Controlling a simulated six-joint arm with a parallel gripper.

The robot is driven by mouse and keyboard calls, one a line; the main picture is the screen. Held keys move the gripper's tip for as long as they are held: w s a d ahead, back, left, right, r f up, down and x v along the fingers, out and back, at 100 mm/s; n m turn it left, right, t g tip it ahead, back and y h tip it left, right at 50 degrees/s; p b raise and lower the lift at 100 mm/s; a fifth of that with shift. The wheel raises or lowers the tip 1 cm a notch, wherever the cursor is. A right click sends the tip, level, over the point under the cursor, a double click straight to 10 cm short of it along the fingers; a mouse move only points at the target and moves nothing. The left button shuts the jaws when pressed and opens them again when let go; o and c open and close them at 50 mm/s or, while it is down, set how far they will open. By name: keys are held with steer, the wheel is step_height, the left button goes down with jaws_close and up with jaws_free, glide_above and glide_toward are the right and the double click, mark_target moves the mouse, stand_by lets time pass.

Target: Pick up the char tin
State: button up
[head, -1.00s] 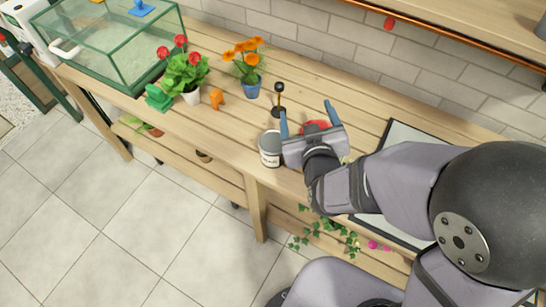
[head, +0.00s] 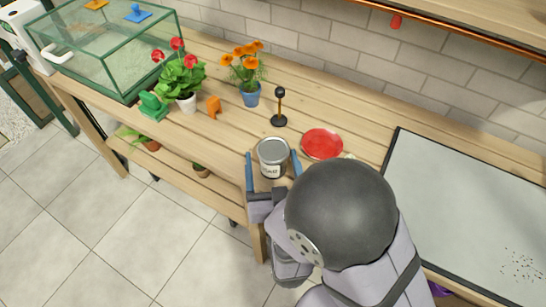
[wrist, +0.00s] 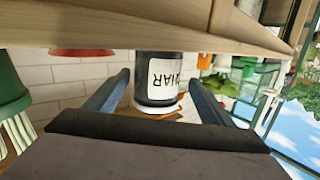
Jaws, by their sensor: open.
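The char tin (head: 273,157) is a grey cylinder with a white label, standing upright on the wooden bench near its front edge. In the wrist view the tin (wrist: 157,80) appears upside down, with "HAR" readable on its label. My gripper (head: 272,172) is open, with one blue finger to the left of the tin and the other to its right. In the wrist view the gripper (wrist: 160,88) has the tin between and just beyond its fingertips. The fingers do not appear to touch the tin, and nothing is held.
A red dish (head: 322,143) lies right of the tin, and a black stand (head: 279,110) is behind it. An orange figure (head: 213,106), potted flowers (head: 249,88) and a glass tank (head: 110,50) are farther left. A grey tray (head: 470,200) fills the right of the bench.

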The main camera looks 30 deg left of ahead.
mark_target(272, 144)
steer(key=shift+s+d+r+t, duration=0.1)
steer(key=shift+s+d+t, duration=0.4)
steer(key=shift+s+d, duration=0.2)
steer(key=shift+p+x, duration=0.65)
steer(key=shift+x, duration=3.15)
steer(key=shift+d, duration=0.15)
steer(key=c, duration=1.4)
steer(key=shift+r+p, duration=0.35)
steer(key=shift+r, duration=4.55)
